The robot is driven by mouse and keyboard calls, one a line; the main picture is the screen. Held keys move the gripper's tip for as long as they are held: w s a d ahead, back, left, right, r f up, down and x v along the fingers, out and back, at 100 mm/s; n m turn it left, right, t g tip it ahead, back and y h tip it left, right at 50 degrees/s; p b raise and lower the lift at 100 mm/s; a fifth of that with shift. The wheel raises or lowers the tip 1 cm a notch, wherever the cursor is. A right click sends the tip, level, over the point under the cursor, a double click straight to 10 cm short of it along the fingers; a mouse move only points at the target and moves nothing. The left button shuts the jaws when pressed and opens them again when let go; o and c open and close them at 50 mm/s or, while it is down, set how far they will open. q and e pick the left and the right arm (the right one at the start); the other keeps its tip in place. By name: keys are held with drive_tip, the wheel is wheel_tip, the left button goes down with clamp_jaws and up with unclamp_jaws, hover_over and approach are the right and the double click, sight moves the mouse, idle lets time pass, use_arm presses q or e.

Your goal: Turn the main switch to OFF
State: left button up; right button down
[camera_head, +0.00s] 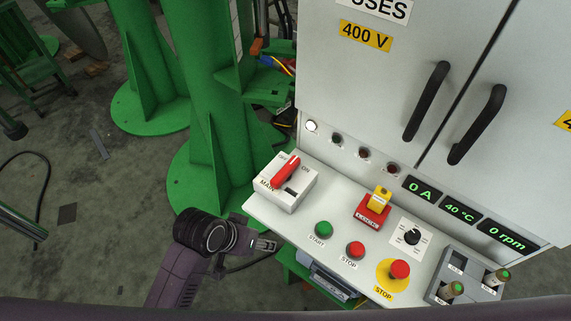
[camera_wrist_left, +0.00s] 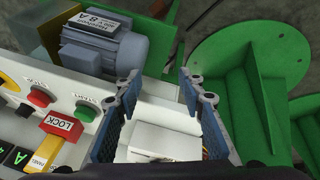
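The main switch is a white box (camera_head: 293,195) at the left end of the sloped control panel, with a red handle (camera_head: 286,171) on top. The handle lies diagonally, its upper end near small, hard-to-read position labels; "MAIN" is partly legible. My left gripper (camera_head: 268,244) is below and left of the box, beside the panel's front edge, apart from the handle. In the left wrist view its two blue-grey fingers (camera_wrist_left: 160,92) are spread with nothing gripped. A white box (camera_wrist_left: 165,142), apparently the switch, shows between and behind them; its red handle is not visible there. My right gripper is not in view.
The panel also carries a green START button (camera_head: 323,229), a red STOP button (camera_head: 355,249), a yellow-and-red LOCK piece (camera_head: 376,205) and an emergency stop (camera_head: 399,270). A green column (camera_head: 210,120) stands left of the panel. Open floor (camera_head: 85,220) lies further left.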

use_arm(q)
drive_tip(key=w+d+r+m, duration=0.1)
drive_tip(key=w+d+r, duration=0.1)
drive_tip(key=d, duration=0.2)
drive_tip(key=w+d+r+m+g, duration=0.1)
drive_tip(key=w+d+r+m, duration=0.1)
drive_tip(key=d+r, duration=0.1)
drive_tip(key=w+d+r+m+g+h, duration=0.1)
drive_tip(key=w+d+r, duration=0.1)
drive_tip(key=d, duration=0.3)
drive_tip(key=shift+d+r, duration=0.2)
drive_tip(key=shift+r, duration=0.5)
drive_tip(key=w+r+m+g+y, duration=0.1)
drive_tip(key=w+r+y, duration=0.1)
drive_tip(key=w+r, duration=0.15)
wheel_tip(320, 180, up, 5)
drive_tip(key=n+y, duration=0.1)
drive_tip(key=y, duration=0.2)
hover_over(286, 169)
drive_tip(key=shift+s+d+f, duration=0.1)
drive_tip(key=shift+s+f, duration=0.05)
drive_tip(key=shift+f, duration=0.4)
wheel_tip(286, 169, down, 7)
drive_tip(key=shift+r, duration=0.1)
drive_tip(key=shift+c, duration=0.4)
drive_tip(key=shift+p, duration=0.35)
clamp_jaws()
